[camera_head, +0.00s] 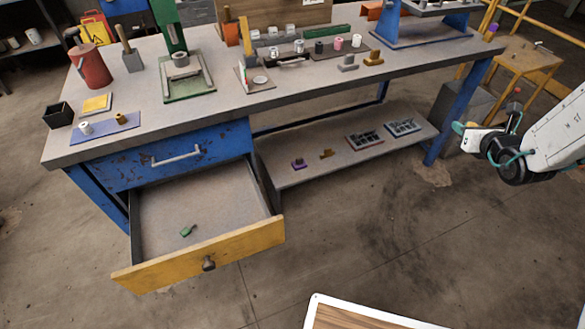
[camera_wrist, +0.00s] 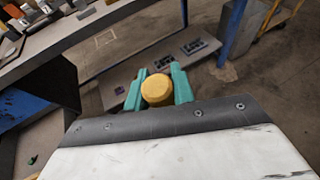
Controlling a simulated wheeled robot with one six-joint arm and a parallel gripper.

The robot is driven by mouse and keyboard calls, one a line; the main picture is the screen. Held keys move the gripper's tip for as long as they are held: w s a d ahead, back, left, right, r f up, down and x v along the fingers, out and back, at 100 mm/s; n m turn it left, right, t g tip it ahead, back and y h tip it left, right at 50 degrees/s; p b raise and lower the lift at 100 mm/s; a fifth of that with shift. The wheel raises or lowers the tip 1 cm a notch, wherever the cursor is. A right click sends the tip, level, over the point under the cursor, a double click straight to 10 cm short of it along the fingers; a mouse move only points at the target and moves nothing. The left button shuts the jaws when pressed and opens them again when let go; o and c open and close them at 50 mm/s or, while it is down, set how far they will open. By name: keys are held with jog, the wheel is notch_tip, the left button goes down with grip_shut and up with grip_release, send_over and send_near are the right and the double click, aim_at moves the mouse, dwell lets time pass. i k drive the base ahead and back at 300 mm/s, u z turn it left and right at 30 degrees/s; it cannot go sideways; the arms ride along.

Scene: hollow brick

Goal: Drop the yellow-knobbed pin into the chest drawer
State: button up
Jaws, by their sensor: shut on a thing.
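The yellow-knobbed pin (camera_wrist: 157,89) shows its round yellow knob end-on in the wrist view, between the two teal fingers of my gripper (camera_wrist: 158,82). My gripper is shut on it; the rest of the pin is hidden. In the head view my gripper (camera_head: 462,128) is at the far right, beyond the bench's right leg, and I cannot make out the pin there. The chest drawer (camera_head: 205,255), with a yellow front and dark knob, is pulled open at lower left. A small green object (camera_head: 188,230) lies inside it. My gripper is well to the right of the drawer.
The workbench (camera_head: 290,85) carries several parts, a red can (camera_head: 90,62) and a green stand (camera_head: 187,80). Its low shelf (camera_head: 340,160) holds small parts and two trays. A yellow stool (camera_head: 525,65) stands at right. Floor between drawer and gripper is clear.

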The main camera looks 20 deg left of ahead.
aim_at(206, 232)
jog(key=u, duration=3.7)
jog(key=i, duration=3.35)
jog(key=z, duration=4.3)
jog(key=i, duration=0.45)
jog(key=u, duration=0.1)
